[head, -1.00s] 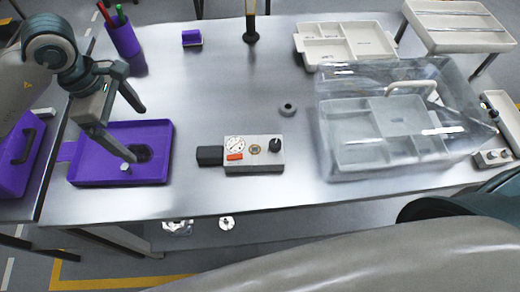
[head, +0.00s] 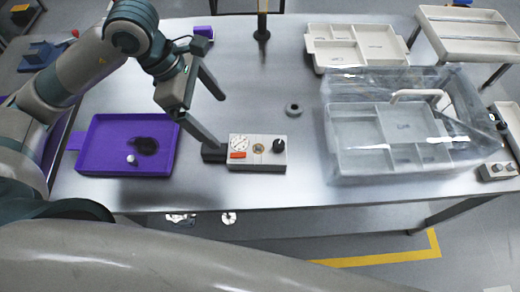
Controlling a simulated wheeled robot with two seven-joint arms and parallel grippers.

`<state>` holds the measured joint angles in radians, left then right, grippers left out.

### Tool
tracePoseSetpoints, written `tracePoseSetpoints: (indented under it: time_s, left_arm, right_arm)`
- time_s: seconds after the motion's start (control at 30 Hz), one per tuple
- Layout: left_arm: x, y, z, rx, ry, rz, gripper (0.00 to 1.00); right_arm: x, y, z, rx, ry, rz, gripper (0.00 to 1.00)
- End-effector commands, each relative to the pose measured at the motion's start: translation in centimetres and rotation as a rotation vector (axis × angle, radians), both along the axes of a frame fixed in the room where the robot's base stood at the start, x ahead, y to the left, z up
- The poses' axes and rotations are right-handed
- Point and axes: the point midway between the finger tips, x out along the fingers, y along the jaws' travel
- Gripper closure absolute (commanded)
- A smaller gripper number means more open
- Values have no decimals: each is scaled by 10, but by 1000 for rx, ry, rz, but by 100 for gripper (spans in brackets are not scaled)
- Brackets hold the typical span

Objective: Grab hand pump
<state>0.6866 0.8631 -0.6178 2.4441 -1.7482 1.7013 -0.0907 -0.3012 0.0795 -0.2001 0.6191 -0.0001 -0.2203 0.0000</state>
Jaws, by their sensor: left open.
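No object is plainly marked as the hand pump. A light grey box (head: 257,160) with a round gauge, an orange switch and a black knob lies near the table's front edge. A black block (head: 213,152) adjoins its left side. An upright black-and-amber tool (head: 262,22) stands at the back; I cannot tell which of these is the pump. My left gripper (head: 219,120) is open and empty, up and left of the grey box. Its lower fingertip appears just above the black block; contact cannot be told. My right gripper is out of view.
A purple tray (head: 95,160) with a dark patch and a small metal piece lies at left. A small grey ring (head: 294,109) lies mid-table. A clear cover (head: 340,100) with a handle stands over a divided tray at right.

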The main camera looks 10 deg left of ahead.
Motion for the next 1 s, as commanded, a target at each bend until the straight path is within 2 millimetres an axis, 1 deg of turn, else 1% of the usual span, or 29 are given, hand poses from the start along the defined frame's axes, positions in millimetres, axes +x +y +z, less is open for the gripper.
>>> tracePoseSetpoints:
  time_s: [0.3,0.47,0.67,1.0]
  left_arm:
    - [0,0,-1,0,0,0,8]
    - [1,-4,-8,0,2,-1,8]
    - [2,-15,-33,-1,6,-1,8]
    - [7,-37,-88,0,4,-1,8]
  right_arm:
    - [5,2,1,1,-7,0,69]
    - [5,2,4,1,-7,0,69]
    - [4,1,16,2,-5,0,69]
    - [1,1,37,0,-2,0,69]
